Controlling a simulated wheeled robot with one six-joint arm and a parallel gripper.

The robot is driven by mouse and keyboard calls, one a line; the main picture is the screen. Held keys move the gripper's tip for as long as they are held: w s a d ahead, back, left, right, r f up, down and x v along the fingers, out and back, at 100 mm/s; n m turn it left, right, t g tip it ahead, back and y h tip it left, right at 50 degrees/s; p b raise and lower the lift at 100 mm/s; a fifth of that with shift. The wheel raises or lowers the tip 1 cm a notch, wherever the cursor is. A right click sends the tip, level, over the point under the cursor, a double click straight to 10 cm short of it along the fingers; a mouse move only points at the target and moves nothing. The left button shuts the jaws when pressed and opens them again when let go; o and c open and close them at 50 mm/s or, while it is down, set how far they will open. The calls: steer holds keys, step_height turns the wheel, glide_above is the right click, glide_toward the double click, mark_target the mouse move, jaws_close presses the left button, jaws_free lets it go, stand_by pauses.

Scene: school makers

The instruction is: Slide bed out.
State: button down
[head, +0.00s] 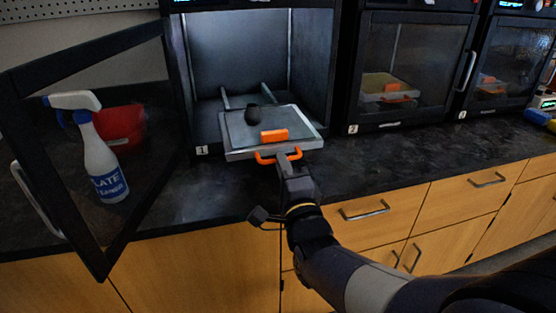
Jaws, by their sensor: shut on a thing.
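The bed (298,116) is a flat grey plate with an orange handle (278,155) at its front edge. It sticks out through the open front of printer 1 (240,55), with its back part still inside above two rails (226,97). My gripper (280,158) reaches up from below and is shut on the orange handle. The fingertips are small and partly hidden by the handle.
The printer's glass door (118,235) stands open at the left. Behind its glass are a spray bottle (102,160) and a red container (122,128). Closed printer 2 (415,65) stands to the right. The dark counter (370,165) in front is mostly clear.

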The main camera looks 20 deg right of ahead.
steer(key=shift+s+f, duration=0.15)
steer(key=shift+s, duration=0.8)
steer(key=c, duration=1.5)
jaws_free()
steer(key=shift+s, duration=0.15)
